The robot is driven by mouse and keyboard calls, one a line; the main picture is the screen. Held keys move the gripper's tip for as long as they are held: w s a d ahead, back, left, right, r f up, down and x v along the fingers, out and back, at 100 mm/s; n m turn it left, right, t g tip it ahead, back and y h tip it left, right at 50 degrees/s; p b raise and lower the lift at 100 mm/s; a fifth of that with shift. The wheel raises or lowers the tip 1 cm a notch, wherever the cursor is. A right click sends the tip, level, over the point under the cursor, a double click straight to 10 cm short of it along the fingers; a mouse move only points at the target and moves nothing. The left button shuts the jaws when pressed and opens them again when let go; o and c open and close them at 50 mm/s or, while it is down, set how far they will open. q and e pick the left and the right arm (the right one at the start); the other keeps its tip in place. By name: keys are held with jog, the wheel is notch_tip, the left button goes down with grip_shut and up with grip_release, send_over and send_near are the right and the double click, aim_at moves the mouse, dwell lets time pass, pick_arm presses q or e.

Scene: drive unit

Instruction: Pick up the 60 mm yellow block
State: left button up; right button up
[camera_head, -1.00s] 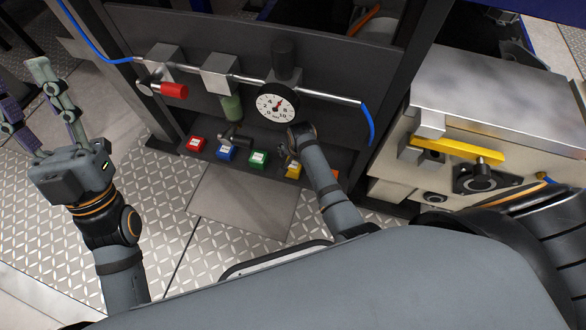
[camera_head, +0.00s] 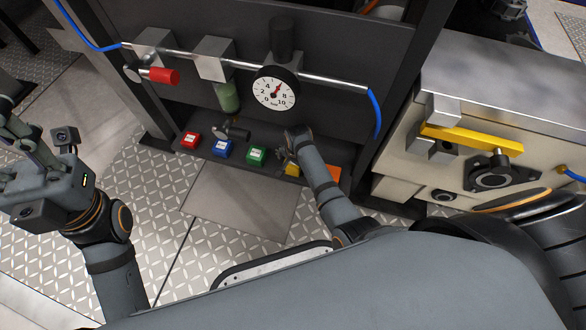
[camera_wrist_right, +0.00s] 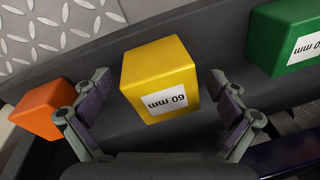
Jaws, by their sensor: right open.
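The yellow block (camera_head: 291,170) sits on the dark shelf of the drive unit, partly hidden by my right arm in the head view. In the right wrist view the yellow block (camera_wrist_right: 158,70) is centred, with its "60 mm" label facing the camera upside down. My right gripper (camera_wrist_right: 160,93) is open, one finger on each side of the block. Gaps show between the fingers and the block, and nothing is held. In the head view the right gripper (camera_head: 288,152) is mostly hidden behind its wrist. My left gripper (camera_head: 12,150) is at the left edge, fingers apart and partly cut off.
An orange block (camera_wrist_right: 45,108) lies close beside one right finger; a green block (camera_wrist_right: 285,42) is on the other side. Blue (camera_head: 222,148) and red (camera_head: 190,139) blocks stand farther left. A gauge (camera_head: 275,88) and pipe hang above the shelf. A yellow-handled valve (camera_head: 470,137) is at right.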

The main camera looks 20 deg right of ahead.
jog(key=shift+w, duration=0.1)
jog(key=shift+c, duration=0.8)
grip_shut()
